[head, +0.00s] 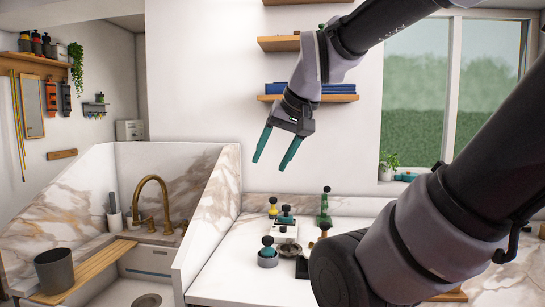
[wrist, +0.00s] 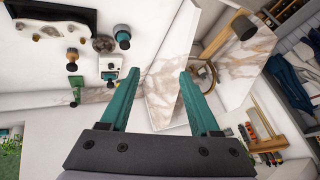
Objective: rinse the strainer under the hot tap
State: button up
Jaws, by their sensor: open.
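A small round metal piece (head: 288,248), which looks like the strainer, sits among knobbed items on the white counter. It also shows in the wrist view (wrist: 103,44) at upper left. The brass tap (head: 152,205) arches over the sink at left, with handles beside its spout; I cannot tell which is hot. The tap shows partly in the wrist view (wrist: 207,72), behind a finger. My gripper (head: 270,163) is open and empty, high above the counter's back, apart from everything. Its teal fingers also show in the wrist view (wrist: 158,74).
A marbled partition (head: 208,215) stands between sink and counter. A dark grey bucket (head: 55,270) stands on a wooden board (head: 92,268) across the sink. Several knobbed items, including a teal-topped one (head: 268,252), crowd the counter. Wooden shelves (head: 340,98) are behind my gripper.

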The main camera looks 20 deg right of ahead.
aim_at(150, 218)
jog(key=i+j+z, duration=0.35)
jog(key=j, duration=1.1)
jog(key=i+j+z, duration=0.15)
jog(key=j+z, duration=0.2)
jog(key=j, duration=1.15)
jog(key=j+z, duration=0.35)
jog(key=j, duration=1.2)
